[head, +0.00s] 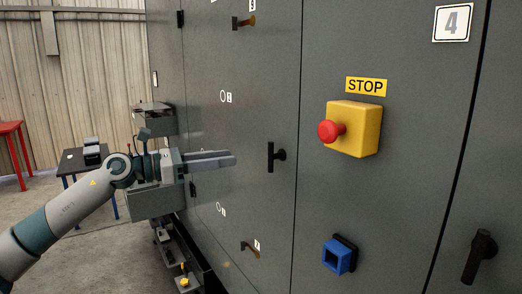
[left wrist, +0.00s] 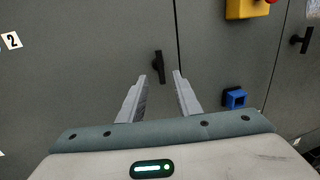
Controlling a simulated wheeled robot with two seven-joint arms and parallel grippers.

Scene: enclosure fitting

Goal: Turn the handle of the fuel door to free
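A black handle (head: 275,157) stands upright on the grey cabinet door left of the STOP panel. It also shows upright in the left wrist view (left wrist: 158,67), just beyond and between my fingertips. No label that I can read names the fuel door. My left gripper (head: 232,158) is left of this handle, pointing at it, with a gap between them. In the left wrist view its two fingers (left wrist: 158,77) are apart with nothing between them. A second black handle (head: 480,257) is on the door at the lower right, slightly tilted. My right gripper is not in view.
A yellow box with a red stop button (head: 352,129) and a blue square socket (head: 339,256) stick out right of the handle. Brass-coloured handles (head: 245,21) (head: 250,249) sit above and below on the left doors. A red table (head: 12,128) stands far left.

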